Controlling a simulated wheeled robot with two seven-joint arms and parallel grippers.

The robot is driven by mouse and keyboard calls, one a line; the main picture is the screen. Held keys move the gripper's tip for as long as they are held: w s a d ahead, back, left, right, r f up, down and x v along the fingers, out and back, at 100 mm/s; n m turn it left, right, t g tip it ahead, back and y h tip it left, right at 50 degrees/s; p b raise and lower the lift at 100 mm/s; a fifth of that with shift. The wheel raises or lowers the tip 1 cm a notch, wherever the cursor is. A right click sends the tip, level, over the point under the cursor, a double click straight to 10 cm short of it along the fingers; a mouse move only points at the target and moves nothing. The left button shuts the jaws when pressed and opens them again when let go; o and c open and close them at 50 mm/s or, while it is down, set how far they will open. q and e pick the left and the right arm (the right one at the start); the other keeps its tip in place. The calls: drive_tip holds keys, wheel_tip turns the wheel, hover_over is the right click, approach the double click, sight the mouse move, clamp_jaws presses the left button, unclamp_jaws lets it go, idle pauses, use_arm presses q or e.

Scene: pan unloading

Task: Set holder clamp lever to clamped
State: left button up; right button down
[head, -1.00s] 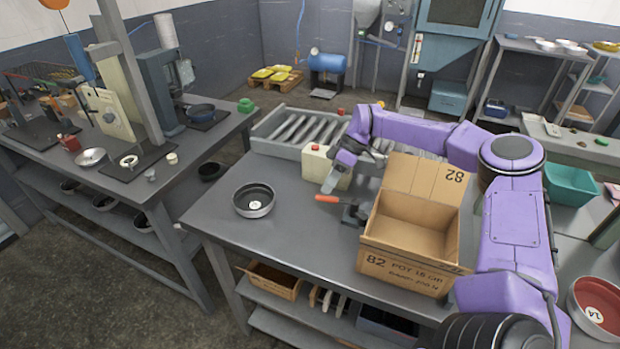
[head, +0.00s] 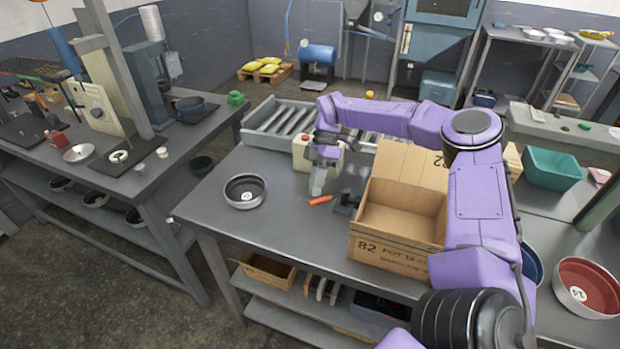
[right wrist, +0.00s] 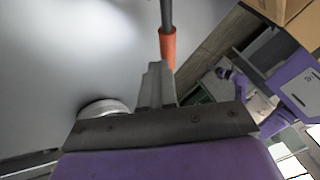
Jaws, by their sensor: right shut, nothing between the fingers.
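The holder clamp (head: 344,205) stands on the table, left of the open cardboard box. Its lever has an orange handle (head: 320,200) that points left, low over the tabletop. My right gripper (head: 317,191) is shut and empty, pointing down right at the handle. In the right wrist view the closed fingertips (right wrist: 157,85) are beside the near end of the orange handle (right wrist: 167,45); I cannot tell whether they touch it. The clamp's jaw is too small to make out. My left gripper is not in view.
The cardboard box (head: 400,232) stands close right of the clamp. A cream box-shaped container (head: 301,153) is behind my gripper. A dark round pan (head: 245,191) lies to the left. A roller tray (head: 262,134) is at the back. The table front-left is clear.

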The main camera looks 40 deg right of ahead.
drive_tip(key=shift+a+f, duration=0.1)
drive_tip(key=shift+f, duration=0.1)
idle(0.4)
drive_tip(key=shift+r, duration=0.1)
drive_tip(key=p+v, duration=0.7)
drive_tip(key=v, duration=0.3)
drive_tip(key=shift+w, duration=0.3)
